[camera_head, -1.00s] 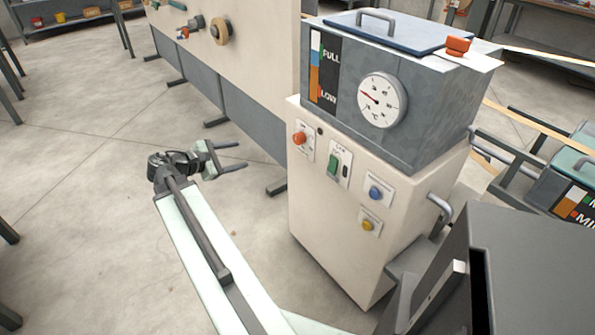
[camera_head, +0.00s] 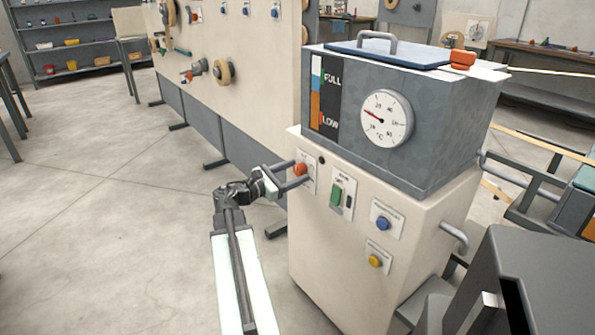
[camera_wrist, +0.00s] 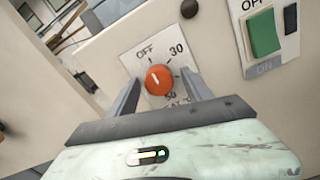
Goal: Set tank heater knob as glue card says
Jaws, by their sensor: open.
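The orange-red heater knob (camera_wrist: 159,79) sits on a white dial plate on the cream cabinet. Its plate shows OFF at upper left and 30 at upper right; lower numbers are partly hidden. The knob's pale mark points up-left, toward OFF. My gripper (camera_wrist: 160,84) is open, with one finger on each side of the knob; I cannot tell whether either touches it. In the head view the knob (camera_head: 300,169) is at the cabinet's left, with my gripper (camera_head: 302,173) reaching it. The grey tank (camera_head: 440,130) with a round temperature dial (camera_head: 386,119) stands above. I cannot make out a glue card.
A green switch (camera_head: 337,194), a blue button (camera_head: 382,223) and a yellow button (camera_head: 375,261) are right of and below the knob. A dark round stud (camera_wrist: 189,8) is above it. A cream panel with reels stands behind. Floor at left is clear.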

